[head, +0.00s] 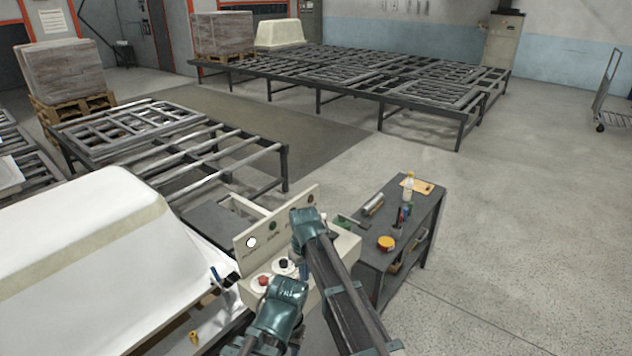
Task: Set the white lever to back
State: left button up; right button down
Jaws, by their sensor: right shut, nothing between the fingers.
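A cream control box (340,262) with an upright back plate (262,233) stands in the lower middle of the head view. On its top I see a red knob (263,281) and a black knob (284,264), each on a white disc. I cannot make out the white lever or its setting; my arm covers part of the box. My right gripper (303,268) is low over the box beside the black knob, mostly hidden by my arm, shut and empty. I cannot tell whether it touches anything. My left gripper does not show.
A white tub shell (85,265) stands close on the left of the box. A dark workbench (405,232) with a yellow tape roll (386,243) and a bottle (408,186) is on the right. A metal rack (175,150) lies behind.

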aim_at(324, 215)
jog(key=i+l, duration=0.2)
jog(key=i, duration=0.3)
jog(key=i+l+u, duration=0.1)
jog(key=i+l, duration=0.15)
jog(key=i, duration=0.2)
jog(key=i+l, duration=0.25)
jog(key=i, duration=0.25)
jog(key=u, duration=0.05)
